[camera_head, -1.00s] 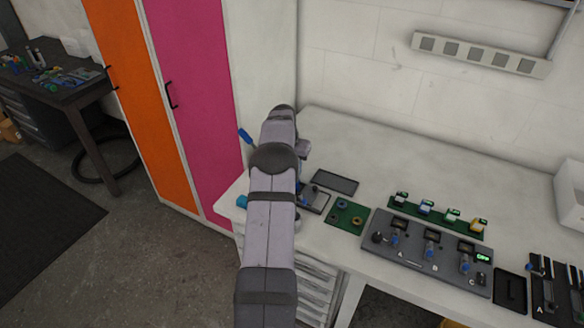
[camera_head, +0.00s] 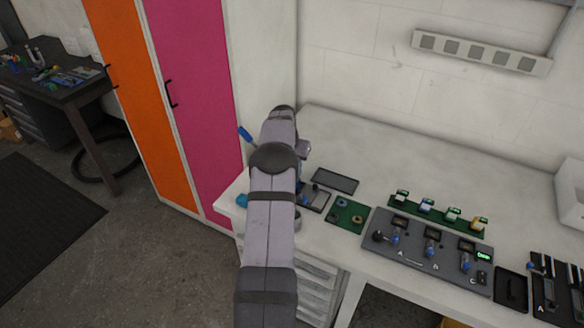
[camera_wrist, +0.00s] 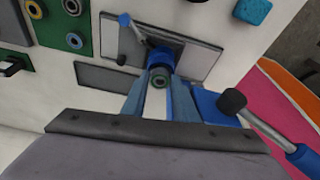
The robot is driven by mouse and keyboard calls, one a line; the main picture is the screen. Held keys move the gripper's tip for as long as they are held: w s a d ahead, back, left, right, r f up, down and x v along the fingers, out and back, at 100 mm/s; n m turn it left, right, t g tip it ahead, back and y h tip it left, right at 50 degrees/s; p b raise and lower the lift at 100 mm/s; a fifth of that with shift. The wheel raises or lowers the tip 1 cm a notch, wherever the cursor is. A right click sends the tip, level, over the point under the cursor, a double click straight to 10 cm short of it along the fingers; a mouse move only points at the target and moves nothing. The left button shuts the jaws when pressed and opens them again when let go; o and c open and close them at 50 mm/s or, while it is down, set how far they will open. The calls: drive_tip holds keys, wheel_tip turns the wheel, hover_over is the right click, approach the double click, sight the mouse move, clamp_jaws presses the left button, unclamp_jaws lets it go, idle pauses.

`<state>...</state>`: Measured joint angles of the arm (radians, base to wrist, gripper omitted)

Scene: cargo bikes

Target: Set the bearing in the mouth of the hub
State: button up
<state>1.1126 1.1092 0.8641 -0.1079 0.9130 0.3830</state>
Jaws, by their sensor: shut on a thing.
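My gripper (camera_wrist: 158,92) is shut on a small dark ring-shaped bearing (camera_wrist: 158,80), seen end-on between the fingertips in the wrist view. The blue hub (camera_wrist: 160,58) is directly beyond the bearing, in a fixture on a grey plate (camera_wrist: 203,60). The bearing overlaps the hub in this view. I cannot tell whether it is seated, touching or still apart. In the head view my arm hides the gripper, the bearing and most of the fixture; part of the grey plate (camera_head: 316,201) shows beside the arm.
A green mat (camera_head: 347,217) with several rings lies right of the fixture. A dark flat tray (camera_head: 334,181) lies behind it. A grey panel (camera_head: 408,254) stands further right. In the wrist view a black-knobbed lever (camera_wrist: 232,101) is close to the right finger.

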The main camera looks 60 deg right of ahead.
drive_tip(key=shift+f, duration=0.35)
idle(0.4)
drive_tip(key=o, duration=1.1)
drive_tip(key=shift+w, duration=0.1)
drive_tip(key=shift+r, duration=0.1)
